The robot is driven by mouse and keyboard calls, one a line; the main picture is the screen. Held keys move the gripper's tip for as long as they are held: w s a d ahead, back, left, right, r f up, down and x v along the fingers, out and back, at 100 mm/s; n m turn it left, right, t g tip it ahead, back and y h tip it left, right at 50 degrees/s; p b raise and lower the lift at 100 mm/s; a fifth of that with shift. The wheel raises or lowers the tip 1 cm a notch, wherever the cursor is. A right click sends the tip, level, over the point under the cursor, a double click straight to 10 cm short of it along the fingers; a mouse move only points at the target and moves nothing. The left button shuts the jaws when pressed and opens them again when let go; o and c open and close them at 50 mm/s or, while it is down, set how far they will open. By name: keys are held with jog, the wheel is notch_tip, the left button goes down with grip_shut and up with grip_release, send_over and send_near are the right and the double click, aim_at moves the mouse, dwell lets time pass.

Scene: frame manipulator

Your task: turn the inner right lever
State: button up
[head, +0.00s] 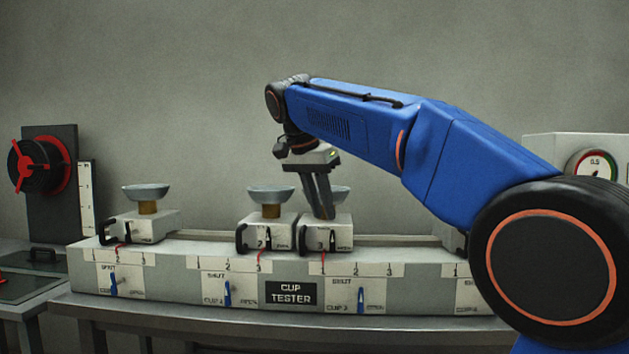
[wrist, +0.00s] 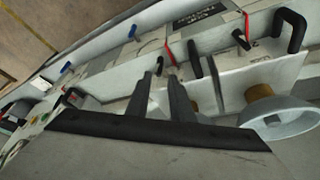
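The grey "CUP TESTER" bench (head: 210,262) has a row of blue levers on its front. The inner right lever (head: 360,300), right of the black label, points roughly straight up; a blue lever also shows in the wrist view (wrist: 133,31). My gripper (head: 325,215) points down in front of the right-hand bowl, over the block marked 3 (head: 327,234), above and left of that lever. In the wrist view its two dark fingers (wrist: 159,78) stand apart with nothing between them. Whether the fingertips touch the block cannot be told.
Blocks with bowls stand on the rail, including one at left (head: 145,225) and one in the middle (head: 268,234). Black handles and red pointers stick out in front. The inner left lever (head: 227,294) is left of the label. A gauge box (head: 590,165) stands behind my arm.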

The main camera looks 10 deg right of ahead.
jog(key=v, duration=0.7)
jog(key=shift+r, duration=0.1)
jog(key=s+d+f+n+y, duration=0.2)
jog(key=s+d+f+n, duration=0.55)
jog(key=s+f, duration=0.6)
jog(key=s+d+f+n, duration=0.1)
jog(key=s+f, duration=0.4)
jog(key=f, duration=0.5)
jog(key=s+d+f+n+t+y, duration=0.1)
jog(key=s+d+f, duration=0.1)
jog(key=s+f, duration=0.4)
jog(key=s+d+f+n+t, duration=0.1)
jog(key=s+f, duration=0.4)
jog(key=f, duration=0.8)
jog(key=shift+s+d+f+y, duration=0.35)
jog(key=shift+d+y, duration=0.05)
jog(key=shift+d, duration=0.15)
